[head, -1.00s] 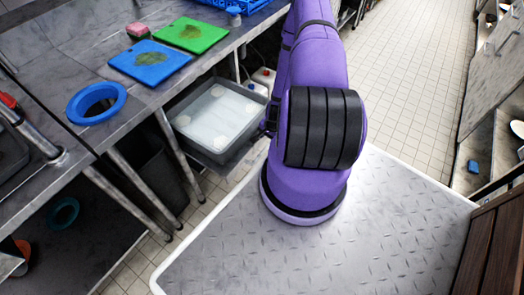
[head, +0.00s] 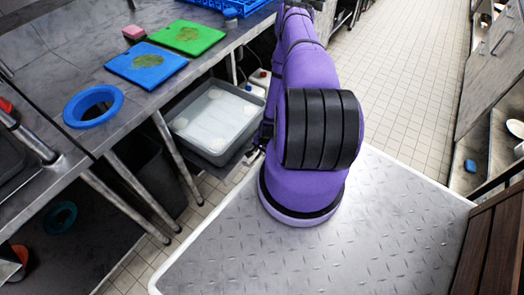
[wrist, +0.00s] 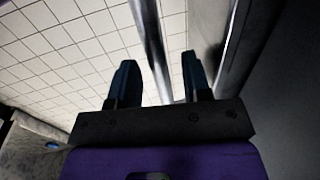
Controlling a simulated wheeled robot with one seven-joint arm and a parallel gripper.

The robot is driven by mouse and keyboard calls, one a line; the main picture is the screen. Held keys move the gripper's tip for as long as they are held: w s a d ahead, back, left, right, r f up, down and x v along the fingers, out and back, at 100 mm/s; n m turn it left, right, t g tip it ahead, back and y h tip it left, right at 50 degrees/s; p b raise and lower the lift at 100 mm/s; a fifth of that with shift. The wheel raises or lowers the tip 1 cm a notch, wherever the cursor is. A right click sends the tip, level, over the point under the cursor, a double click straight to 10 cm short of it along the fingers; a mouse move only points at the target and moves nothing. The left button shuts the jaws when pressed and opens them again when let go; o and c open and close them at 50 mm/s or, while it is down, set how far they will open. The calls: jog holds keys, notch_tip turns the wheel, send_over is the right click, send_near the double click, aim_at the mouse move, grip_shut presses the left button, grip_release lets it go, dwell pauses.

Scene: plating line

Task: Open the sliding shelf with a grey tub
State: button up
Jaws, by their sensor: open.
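The grey tub (head: 246,140), with pale round shapes visible in it, sits on a low sliding shelf (head: 221,172) below the steel counter. The shelf's near part shows beyond the counter edge; how far it is out is hard to tell. My gripper (wrist: 160,72) is open, its two dark fingers apart, and a metal bar (wrist: 153,45) runs between them in the wrist view. I cannot tell whether the fingers touch it. In the head view my gripper is mostly hidden behind my purple arm, near the tub's right side.
The counter (head: 50,75) bears a blue board (head: 147,66), a green board (head: 188,37), a pink block (head: 133,32) and a blue ring (head: 93,106). Counter legs (head: 125,206) stand at the left. White containers (head: 258,77) stand behind the tub. Tiled floor (head: 408,90) is clear.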

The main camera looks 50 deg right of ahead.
grip_shut()
jog(key=s, duration=0.7)
jog(key=shift+s+d, duration=0.3)
grip_release()
notch_tip(320, 180, up, 11)
jog(key=s, duration=0.2)
jog(key=shift+f, duration=0.2)
jog(key=shift+d, duration=0.1)
dwell(0.4)
